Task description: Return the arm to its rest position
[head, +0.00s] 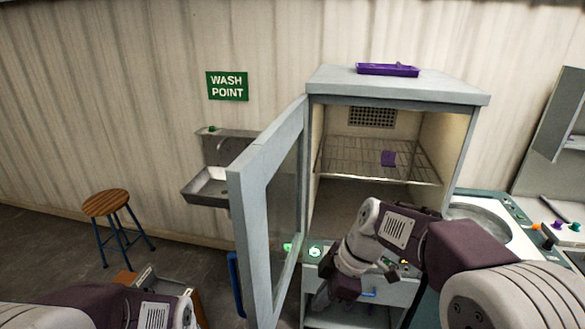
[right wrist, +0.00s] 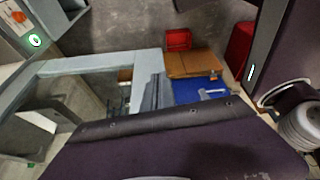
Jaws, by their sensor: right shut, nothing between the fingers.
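My right arm (head: 470,250) reaches in from the right in the head view, bent in front of the cabinet. My right gripper (head: 328,292) points down, shut and empty, in front of the cabinet's lower front, to the right of the open door. My left arm (head: 90,305) shows at the bottom left; its gripper is out of view. In the right wrist view a dark purple part of my own arm (right wrist: 180,150) fills the bottom, and the fingertips are not seen.
The grey cabinet (head: 400,88) has its glazed door (head: 240,200) swung open toward me, left of my right gripper. A stool (head: 105,203) and sink (head: 207,187) stand left.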

